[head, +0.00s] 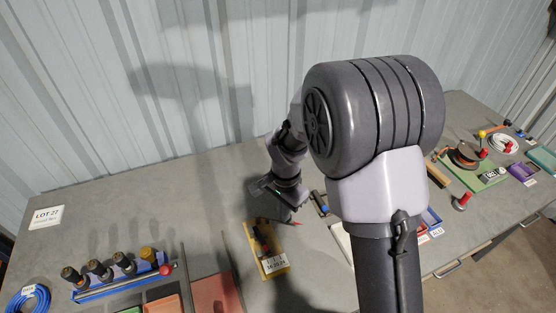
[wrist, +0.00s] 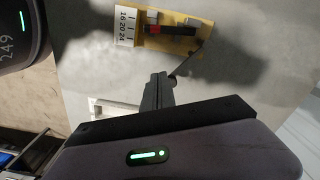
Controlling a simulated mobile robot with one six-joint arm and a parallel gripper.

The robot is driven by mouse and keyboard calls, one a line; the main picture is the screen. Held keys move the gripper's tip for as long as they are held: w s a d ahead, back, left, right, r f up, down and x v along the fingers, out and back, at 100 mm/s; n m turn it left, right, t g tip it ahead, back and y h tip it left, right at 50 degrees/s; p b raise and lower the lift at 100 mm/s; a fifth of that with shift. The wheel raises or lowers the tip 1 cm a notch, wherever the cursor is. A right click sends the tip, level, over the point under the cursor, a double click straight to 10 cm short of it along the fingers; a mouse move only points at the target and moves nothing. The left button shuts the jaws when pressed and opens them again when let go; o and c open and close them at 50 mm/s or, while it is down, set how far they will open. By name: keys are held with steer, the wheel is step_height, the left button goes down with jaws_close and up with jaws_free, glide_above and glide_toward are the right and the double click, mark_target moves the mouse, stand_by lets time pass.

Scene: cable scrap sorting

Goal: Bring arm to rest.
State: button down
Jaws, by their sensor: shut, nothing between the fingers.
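My arm reaches over the grey workbench (head: 120,215) in the head view, its large upper joint hiding part of the bench. My gripper (wrist: 160,80) shows in the wrist view with its fingers together and nothing between them. In the head view its fingertips are hard to make out. The gripper is above the bench, close to a yellow board (head: 277,268) with a white number label and a black and red tool on it. The board also shows at the top of the wrist view (wrist: 184,45), beyond the fingertips.
At the left are a blue rack (head: 115,290) of dark-handled tools, a blue cable coil (head: 28,299) and a LOT 27 card (head: 46,216). A green board (head: 470,178) and small bins lie at the right. A corrugated wall (head: 100,90) stands behind. The back-left bench is mostly clear.

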steer(key=s+d+r+n+t+b, duration=0.15)
steer(key=s+r+b, duration=0.25)
steer(key=r, duration=0.4)
steer(key=s+d+r+n+t+y+b, duration=0.1)
steer(key=s+r+n+t+b, duration=0.1)
steer(key=s, duration=0.6)
steer(key=s+d+r+n+t+y+b, duration=0.1)
steer(key=s+r+n+t+b, duration=0.1)
steer(key=s, duration=0.6)
step_height(320, 180, up, 2)
steer(key=shift+s+d+r+b, duration=0.15)
steer(key=shift+d+b, duration=0.1)
steer(key=shift+b, duration=0.2)
